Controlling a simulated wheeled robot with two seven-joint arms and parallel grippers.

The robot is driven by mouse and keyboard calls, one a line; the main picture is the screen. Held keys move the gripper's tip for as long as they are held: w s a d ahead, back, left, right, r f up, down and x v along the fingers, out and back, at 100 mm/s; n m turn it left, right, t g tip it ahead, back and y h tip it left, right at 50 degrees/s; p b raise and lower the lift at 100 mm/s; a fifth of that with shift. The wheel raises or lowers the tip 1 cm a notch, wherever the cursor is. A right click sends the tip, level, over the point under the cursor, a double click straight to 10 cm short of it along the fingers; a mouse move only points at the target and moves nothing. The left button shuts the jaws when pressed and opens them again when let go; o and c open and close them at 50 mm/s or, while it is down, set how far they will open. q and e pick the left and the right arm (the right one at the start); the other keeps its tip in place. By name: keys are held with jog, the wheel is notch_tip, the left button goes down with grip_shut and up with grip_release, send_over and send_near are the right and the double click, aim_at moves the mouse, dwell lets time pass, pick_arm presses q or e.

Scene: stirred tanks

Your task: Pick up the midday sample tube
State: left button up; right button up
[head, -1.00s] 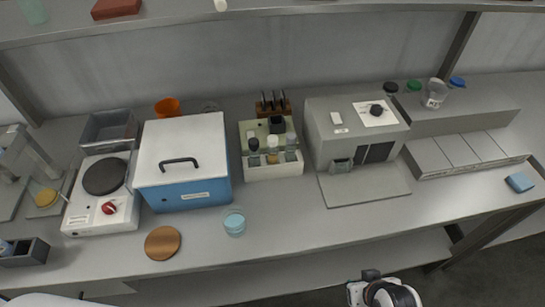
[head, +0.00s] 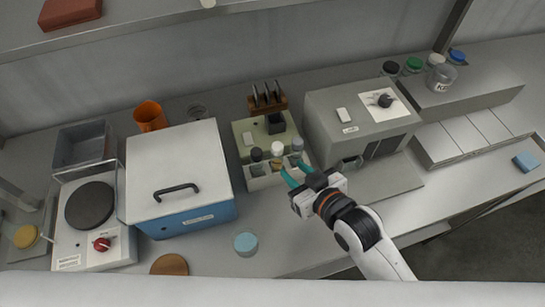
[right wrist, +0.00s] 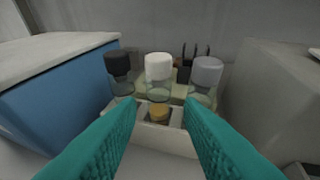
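Three capped sample tubes stand upright in a cream rack (head: 262,183): one with a black cap (head: 256,154), one with a white cap (head: 277,149) and one with a grey cap (head: 297,145). I cannot read which is the midday tube. My right gripper (head: 294,171) is open, its teal fingers pointing at the rack from the front. In the right wrist view, the white-capped tube (right wrist: 159,68), with amber contents low down, stands between and beyond the fingers. The black-capped tube (right wrist: 118,66) is left of it and the grey-capped tube (right wrist: 206,72) right. My left gripper is out of view.
A blue box with a white lid (head: 178,165) stands left of the rack, and a grey machine (head: 345,118) stands close on its right. A wooden block (head: 267,104) is behind. A pale blue-topped dish (head: 246,244) lies on the bench in front.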

aim_at(281, 159)
jog(key=x, duration=0.4)
jog(key=shift+p, duration=0.4)
jog(key=shift+w+a+f, duration=0.15)
jog(key=shift+w+a, duration=0.1)
jog(key=shift+w, duration=0.05)
jog(key=shift+w+a+f, duration=0.2)
jog(key=shift+w+a, duration=0.05)
jog(key=shift+w, duration=0.15)
jog(key=p+x, duration=0.1)
jog(key=x, duration=0.3)
jog(key=shift+a+f+p, duration=0.15)
jog(key=shift+f+p, duration=0.15)
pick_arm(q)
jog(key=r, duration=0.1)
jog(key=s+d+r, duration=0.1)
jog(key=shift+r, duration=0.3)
pick_arm(e)
jog(key=shift+c, duration=0.4)
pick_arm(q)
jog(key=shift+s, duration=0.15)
pick_arm(e)
jog(key=c, duration=0.6)
